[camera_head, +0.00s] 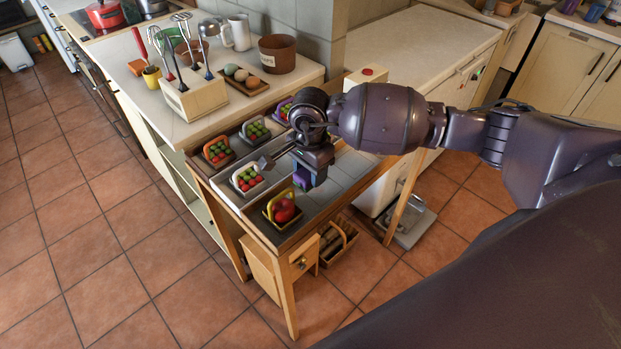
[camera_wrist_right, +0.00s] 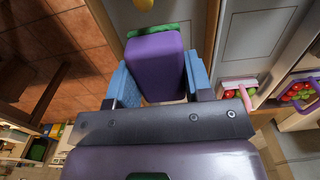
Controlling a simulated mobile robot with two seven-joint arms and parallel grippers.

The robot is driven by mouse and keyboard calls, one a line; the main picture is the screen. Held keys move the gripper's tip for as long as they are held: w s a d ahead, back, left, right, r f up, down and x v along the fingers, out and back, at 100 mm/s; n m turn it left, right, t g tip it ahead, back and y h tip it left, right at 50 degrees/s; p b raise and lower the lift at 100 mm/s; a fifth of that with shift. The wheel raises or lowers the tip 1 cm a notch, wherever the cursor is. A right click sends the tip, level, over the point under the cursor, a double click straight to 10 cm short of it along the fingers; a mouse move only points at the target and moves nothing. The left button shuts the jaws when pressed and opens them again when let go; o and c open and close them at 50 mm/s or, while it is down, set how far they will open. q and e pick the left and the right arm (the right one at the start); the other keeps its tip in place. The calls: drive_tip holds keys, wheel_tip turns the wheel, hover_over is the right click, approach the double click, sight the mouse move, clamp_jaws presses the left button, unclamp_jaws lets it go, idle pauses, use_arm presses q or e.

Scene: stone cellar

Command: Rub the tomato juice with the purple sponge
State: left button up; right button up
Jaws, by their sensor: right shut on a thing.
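My right gripper (camera_head: 306,176) is over the right part of the low tiled table. It is shut on the purple sponge (camera_head: 301,181), of which only a small part shows in the head view. In the right wrist view the purple sponge (camera_wrist_right: 155,68) sits between the blue finger pads of my gripper (camera_wrist_right: 159,82), with its green side at the far end. I cannot make out any tomato juice; part of the table top is hidden by my right arm. My left gripper is not in view.
A higher counter (camera_head: 180,106) holds utensils and pots behind. A basket (camera_head: 337,240) stands below. Grey tiles right of the trays look bare.

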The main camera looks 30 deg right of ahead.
drive_tip(key=shift+r, duration=0.9)
